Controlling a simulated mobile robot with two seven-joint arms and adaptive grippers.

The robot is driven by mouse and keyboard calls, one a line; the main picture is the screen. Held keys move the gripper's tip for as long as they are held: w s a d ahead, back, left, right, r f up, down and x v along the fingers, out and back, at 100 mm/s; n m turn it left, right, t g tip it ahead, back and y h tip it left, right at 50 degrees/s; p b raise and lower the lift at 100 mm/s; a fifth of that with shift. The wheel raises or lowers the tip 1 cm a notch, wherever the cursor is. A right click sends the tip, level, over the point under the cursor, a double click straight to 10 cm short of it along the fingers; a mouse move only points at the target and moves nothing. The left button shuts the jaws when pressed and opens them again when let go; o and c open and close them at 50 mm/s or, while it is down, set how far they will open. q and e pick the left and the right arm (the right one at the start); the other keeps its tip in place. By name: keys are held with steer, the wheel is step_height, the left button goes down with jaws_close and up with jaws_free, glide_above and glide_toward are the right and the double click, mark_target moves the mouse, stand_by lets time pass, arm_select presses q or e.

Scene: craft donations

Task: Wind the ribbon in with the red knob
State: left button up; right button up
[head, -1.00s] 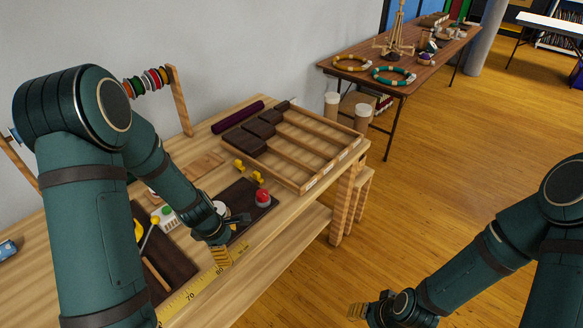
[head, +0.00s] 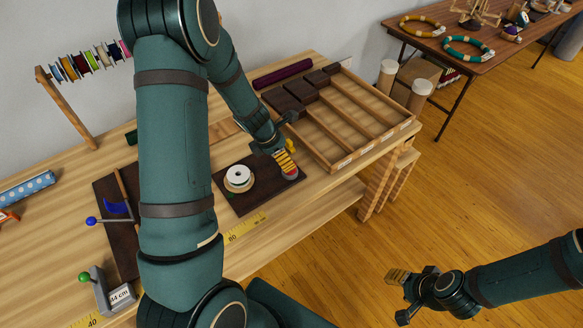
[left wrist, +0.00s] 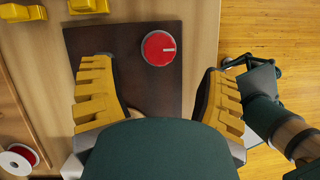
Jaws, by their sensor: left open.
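The red knob (left wrist: 159,48) is round with a pale line on its face. It sits on a dark board (left wrist: 120,35) in the left wrist view. My left gripper (left wrist: 157,72) is open, with its yellow fingers spread to either side below the knob in that view and clear of it. In the head view the left gripper (head: 284,155) is over the board's right end and mostly hides the knob. My right gripper (head: 400,296) is open and empty over the floor.
A wooden tray (head: 345,115) with slots and dark blocks lies behind the board. A yellow measuring tape (head: 245,227) runs along the table's front. A small stand labelled 34 cm (head: 121,295) and a rack of spools (head: 88,62) are at the left.

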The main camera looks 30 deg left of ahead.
arm_select(q)
steer(key=b+x, duration=0.1)
steer(key=x, duration=0.5)
steer(key=shift+w+d+f+b, duration=0.1)
steer(key=shift+w+f+b, duration=0.1)
steer(key=shift+f+b, duration=0.15)
steer(key=c, duration=1.2)
